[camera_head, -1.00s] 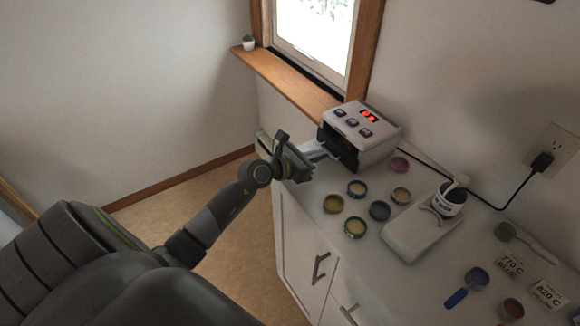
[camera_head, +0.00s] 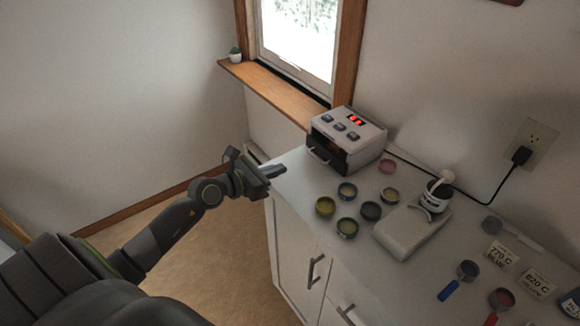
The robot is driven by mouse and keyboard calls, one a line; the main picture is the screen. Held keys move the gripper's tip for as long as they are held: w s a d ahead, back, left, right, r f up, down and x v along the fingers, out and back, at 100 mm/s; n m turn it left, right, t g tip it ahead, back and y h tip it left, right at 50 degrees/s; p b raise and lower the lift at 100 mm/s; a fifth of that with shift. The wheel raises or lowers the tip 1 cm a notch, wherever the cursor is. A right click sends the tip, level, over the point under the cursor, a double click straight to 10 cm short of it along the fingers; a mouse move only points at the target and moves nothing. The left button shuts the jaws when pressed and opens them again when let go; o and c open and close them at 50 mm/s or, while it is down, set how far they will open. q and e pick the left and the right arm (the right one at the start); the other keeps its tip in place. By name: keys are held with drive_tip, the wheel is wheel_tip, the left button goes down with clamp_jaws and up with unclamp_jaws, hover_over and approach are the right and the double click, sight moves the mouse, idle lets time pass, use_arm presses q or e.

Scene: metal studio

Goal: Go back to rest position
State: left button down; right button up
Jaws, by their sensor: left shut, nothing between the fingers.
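My left gripper (camera_head: 275,171) is shut and empty. It hovers at the left edge of the white cabinet top (camera_head: 290,190), left of the small white kiln (camera_head: 347,140) and apart from it. The kiln has a red lit display and buttons on top, and a dark front opening with a handle low on it. My left arm comes in from the lower left over the floor. My right gripper is not in view.
Several small round jars, one a yellow jar (camera_head: 325,206), stand in front of the kiln. A white scale-like device (camera_head: 412,230) bears a labelled jar (camera_head: 436,196). Label cards (camera_head: 502,255) and a blue-handled scoop (camera_head: 448,290) lie right. A cord runs to the wall outlet (camera_head: 532,143).

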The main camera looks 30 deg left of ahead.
use_arm(q)
drive_tip(key=s+a+r+n+t+y, duration=0.1)
drive_tip(key=s+r+n+t+y, duration=0.3)
drive_tip(key=s+r+n+t, duration=0.55)
drive_tip(key=s+a+f+n+g+y, duration=0.25)
drive_tip(key=n+g+y, duration=0.2)
drive_tip(key=n, duration=0.55)
drive_tip(key=s+a+f+n+g+y, duration=0.2)
drive_tip(key=a+f+n+g+y, duration=0.3)
drive_tip(key=n, duration=0.6)
drive_tip(key=s+d+f+n+g+h, duration=0.3)
drive_tip(key=s+d+f+n+g, duration=0.25)
drive_tip(key=s, duration=0.35)
drive_tip(key=s+d+f+n+g+h, duration=0.3)
drive_tip(key=s+d+f+n+g, duration=0.2)
drive_tip(key=s+d+f, duration=0.3)
wheel_tip(320, 180, down, 24)
drive_tip(key=a+r+g, duration=0.1)
drive_tip(key=a, duration=0.2)
drive_tip(key=s+d+f+g, duration=0.1)
drive_tip(key=s+d+f, duration=0.1)
drive_tip(key=s+f, duration=1.4)
drive_tip(key=shift+f+h, duration=0.25)
drive_tip(key=shift+h, duration=0.1)
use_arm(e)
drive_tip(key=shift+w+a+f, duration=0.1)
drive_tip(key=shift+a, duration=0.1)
